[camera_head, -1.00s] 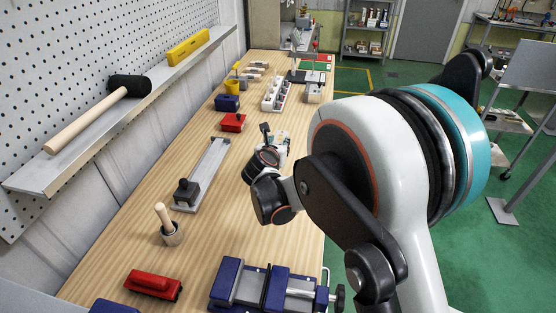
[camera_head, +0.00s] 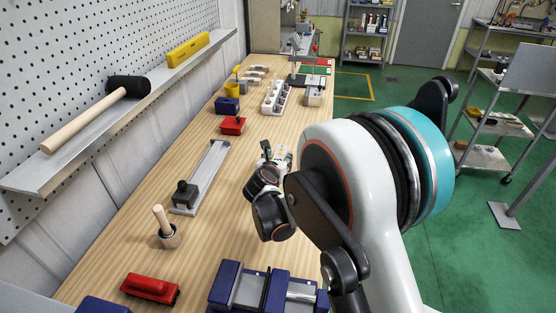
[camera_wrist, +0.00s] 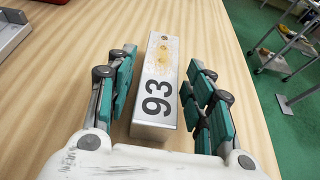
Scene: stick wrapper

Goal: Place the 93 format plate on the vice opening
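A long metal fixture (camera_head: 207,172) lies left of my gripper. A wooden-handled pot (camera_head: 167,230) and a red block (camera_head: 150,288) stand at the near left. Another red block (camera_head: 233,125) and a white rack (camera_head: 276,97) are farther back. Bare bench lies between my gripper and the vice.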

